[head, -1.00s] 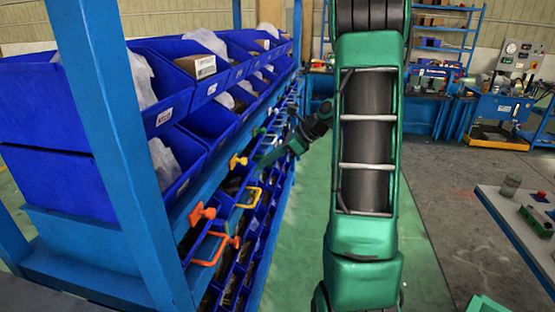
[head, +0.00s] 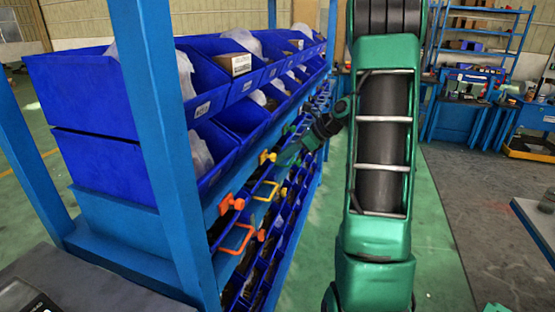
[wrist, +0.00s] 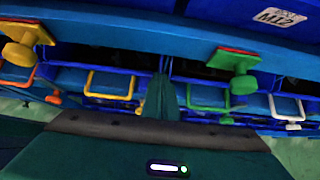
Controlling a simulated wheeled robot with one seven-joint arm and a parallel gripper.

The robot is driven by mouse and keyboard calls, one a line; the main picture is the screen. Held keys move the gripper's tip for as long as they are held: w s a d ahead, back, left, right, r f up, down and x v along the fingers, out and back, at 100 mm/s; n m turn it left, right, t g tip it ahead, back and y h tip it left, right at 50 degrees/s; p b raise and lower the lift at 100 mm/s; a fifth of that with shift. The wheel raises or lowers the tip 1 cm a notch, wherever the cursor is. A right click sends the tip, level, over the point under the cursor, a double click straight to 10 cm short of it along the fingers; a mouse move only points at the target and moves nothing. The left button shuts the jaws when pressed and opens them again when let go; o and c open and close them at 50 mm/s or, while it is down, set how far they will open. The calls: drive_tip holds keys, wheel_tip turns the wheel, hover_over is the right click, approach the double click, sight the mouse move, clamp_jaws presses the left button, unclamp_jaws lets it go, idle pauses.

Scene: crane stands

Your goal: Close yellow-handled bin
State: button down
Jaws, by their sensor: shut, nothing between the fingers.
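The yellow handle (head: 266,191) of the yellow-handled bin is on the lower row of blue bins in the rack. In the wrist view the yellow handle (wrist: 108,84) is left of my gripper, with a gap between them. My gripper (wrist: 166,98) is shut and empty, its fingers together between the yellow handle and a green handle (wrist: 207,98). In the head view my gripper (head: 288,156) is at the rack's front, beyond and above the yellow handle. How far the bin stands out is hard to tell.
A yellow knob (head: 267,157) and an orange knob (head: 232,203) stick out from the rack. An orange handle (head: 237,239) is nearer, and a white handle (wrist: 287,108) is to the right in the wrist view. The green aisle floor (head: 310,250) is clear.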

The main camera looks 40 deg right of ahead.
drive_tip(key=shift+w+a, duration=0.3)
drive_tip(key=shift+a, duration=0.05)
drive_tip(key=s+d+f+v, duration=0.1)
drive_tip(key=f+v, duration=0.1)
drive_tip(key=v, duration=1.1)
drive_tip(key=shift+s+d, duration=0.4)
